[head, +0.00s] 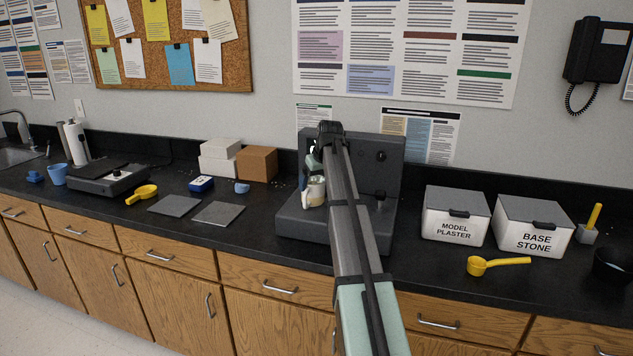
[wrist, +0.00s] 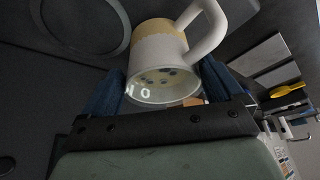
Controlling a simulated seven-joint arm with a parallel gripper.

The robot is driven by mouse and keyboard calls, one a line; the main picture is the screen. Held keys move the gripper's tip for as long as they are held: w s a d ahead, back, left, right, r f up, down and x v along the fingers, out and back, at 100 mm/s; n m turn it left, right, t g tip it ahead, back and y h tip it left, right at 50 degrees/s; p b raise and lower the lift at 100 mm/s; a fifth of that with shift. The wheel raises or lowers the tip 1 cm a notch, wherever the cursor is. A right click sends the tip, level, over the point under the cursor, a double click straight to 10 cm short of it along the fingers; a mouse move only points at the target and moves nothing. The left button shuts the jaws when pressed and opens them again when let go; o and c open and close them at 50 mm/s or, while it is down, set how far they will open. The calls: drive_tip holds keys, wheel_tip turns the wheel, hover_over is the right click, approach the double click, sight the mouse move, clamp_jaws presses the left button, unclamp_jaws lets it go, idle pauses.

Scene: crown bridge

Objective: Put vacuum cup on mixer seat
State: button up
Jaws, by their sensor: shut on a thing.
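The vacuum cup (wrist: 158,55) is pale with a tan band, a light loop handle and a clear rim, with bluish spots inside. In the wrist view it sits between the two blue fingers of my gripper (wrist: 160,88), which is shut on it. In the head view the cup (head: 315,191) is over the left part of the dark grey mixer (head: 292,222), partly hidden by my arm. A round ringed seat (wrist: 80,25) shows at upper left in the wrist view, beside the cup and apart from it in the picture. I cannot tell the cup's height above the mixer base.
Model plaster (head: 455,215) and base stone (head: 533,226) bins stand right of the mixer, with a yellow scoop (head: 478,266) in front. Left are a brown box (head: 257,163), white boxes (head: 218,165), grey slabs (head: 219,213) and another yellow scoop (head: 141,195). The mixer's upright back panel rises behind my gripper.

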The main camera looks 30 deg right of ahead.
drive_tip(key=o, duration=1.5)
drive_tip(key=v, duration=1.2)
drive_tip(key=shift+r, duration=0.2)
